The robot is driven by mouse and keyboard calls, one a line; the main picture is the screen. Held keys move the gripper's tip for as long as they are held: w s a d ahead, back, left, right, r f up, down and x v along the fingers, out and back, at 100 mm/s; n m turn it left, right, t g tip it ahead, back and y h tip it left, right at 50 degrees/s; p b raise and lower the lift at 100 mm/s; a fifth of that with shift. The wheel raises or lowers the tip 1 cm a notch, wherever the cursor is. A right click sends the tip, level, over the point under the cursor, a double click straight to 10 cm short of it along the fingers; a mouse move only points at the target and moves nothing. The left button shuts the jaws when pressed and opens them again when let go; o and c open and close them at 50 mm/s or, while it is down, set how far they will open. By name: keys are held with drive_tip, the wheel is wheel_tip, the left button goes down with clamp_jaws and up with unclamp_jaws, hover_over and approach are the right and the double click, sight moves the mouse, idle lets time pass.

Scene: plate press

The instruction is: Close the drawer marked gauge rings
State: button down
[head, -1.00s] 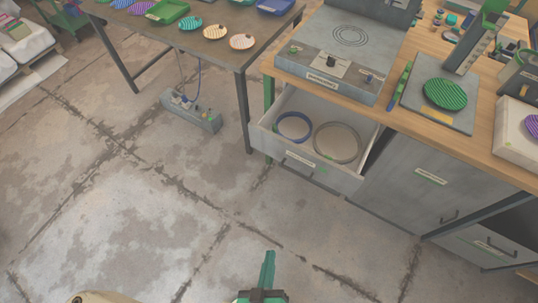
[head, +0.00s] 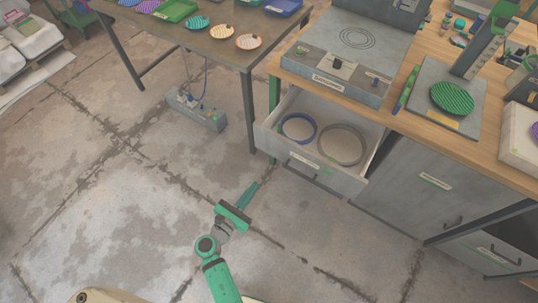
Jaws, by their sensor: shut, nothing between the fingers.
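The open drawer (head: 315,173) sticks out from the left part of the grey cabinet. A small label is on its front, too small to read, beside a dark handle (head: 304,163). Inside lie a blue ring (head: 283,131) and a grey ring (head: 328,159). My gripper (head: 252,190) is shut and empty, in front of the drawer and below its left end in the picture. It appears apart from the drawer front.
The wooden worktop (head: 405,121) above carries a grey press base (head: 330,65) and a green striped disc (head: 452,98). A dark table (head: 217,43) with plates stands at the back left. A grey box (head: 197,110) sits on the floor.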

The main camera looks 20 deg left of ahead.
wheel_tip(320, 180, up, 2)
drive_tip(key=w+a+n+t, duration=0.1)
drive_tip(key=a, duration=0.1)
approach(274, 148)
drive_tip(key=x, duration=0.6)
drive_tip(key=shift+w+d+f, duration=0.1)
drive_tip(key=shift+w, duration=0.15)
